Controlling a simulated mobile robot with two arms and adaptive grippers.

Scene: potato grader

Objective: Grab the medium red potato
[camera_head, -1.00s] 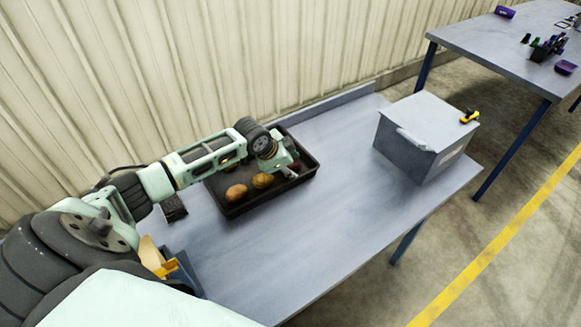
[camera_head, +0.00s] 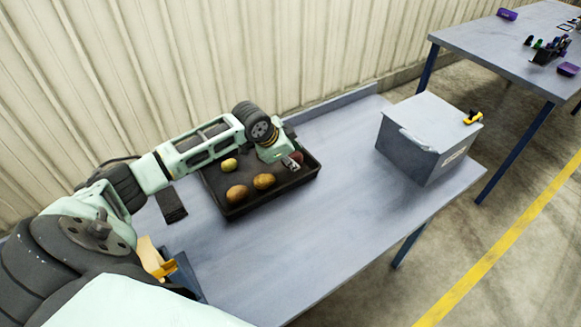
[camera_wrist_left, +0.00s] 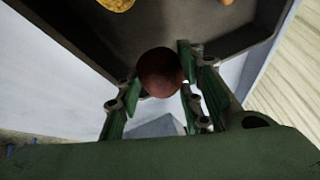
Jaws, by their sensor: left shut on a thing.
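The red potato (camera_wrist_left: 160,72) is dark red and round, and it sits between the two fingers of my left gripper in the left wrist view. My left gripper (camera_wrist_left: 158,95) is shut on it. In the head view the left gripper (camera_head: 290,163) is at the right part of the black tray (camera_head: 270,203), and the potato (camera_head: 296,157) shows only in part beside the fingers. I cannot tell whether the potato still touches the tray floor. My right gripper is not in view.
Two brown potatoes, one at the left (camera_head: 237,192) and one at the middle (camera_head: 264,181), and a yellowish one (camera_head: 229,165) lie in the tray. A grey lidded box (camera_head: 425,140) stands to the right. The table (camera_head: 330,230) between is clear.

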